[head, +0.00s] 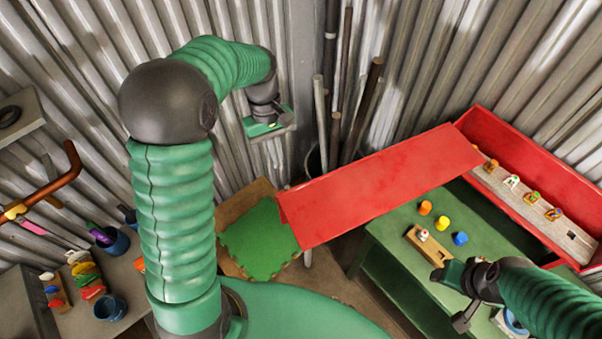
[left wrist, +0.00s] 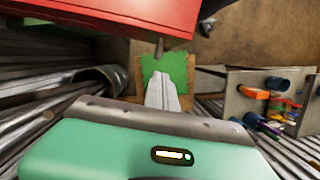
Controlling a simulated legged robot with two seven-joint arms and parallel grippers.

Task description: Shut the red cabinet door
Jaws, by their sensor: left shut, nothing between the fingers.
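The red cabinet (head: 485,128) stands on the green bench against the right wall. Its front is open and its shelf shows. The red door (head: 380,185) stands wide open, reaching left from the cabinet's far end over the floor. In the left wrist view the door (left wrist: 110,14) crosses the top edge. My left gripper (head: 268,127) is left of the door's free end, apart from it. Its pale fingers (left wrist: 163,92) are together and empty in the wrist view. My right gripper (head: 455,295) is low over the bench at the right; its fingertips are unclear.
Several small figures (head: 512,182) stand on the cabinet shelf. Coloured pegs (head: 443,223) and a wooden block (head: 428,245) are on the green bench (head: 395,222). Poles (head: 365,100) lean in the corner behind the door. A green mat (head: 255,240) lies below the left gripper.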

